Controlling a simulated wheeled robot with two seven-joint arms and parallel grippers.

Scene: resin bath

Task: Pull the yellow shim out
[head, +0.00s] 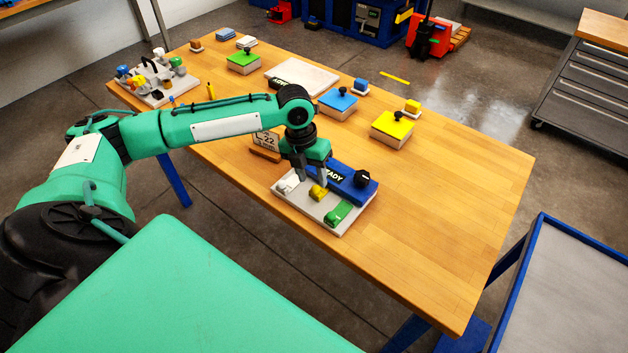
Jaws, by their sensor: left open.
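A small yellow piece (318,192), which looks like the yellow shim, sits on a light grey plate (327,224) near the front edge of the table. A white piece (284,187) lies to its left and a green piece (338,212) to its right. A blue unit marked READY (351,182) with a black knob runs along the back of the plate. My left gripper (311,182) points down over the plate, open, with its fingers close to the yellow piece. I cannot tell whether they touch it. My right gripper is not in view.
A small sign (265,143) stands left of the gripper. Blocks with green (243,58), blue (338,98) and yellow (393,124) tops stand farther back. A fixture with several coloured parts (158,80) is at the far left. The table's right part (450,210) is clear.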

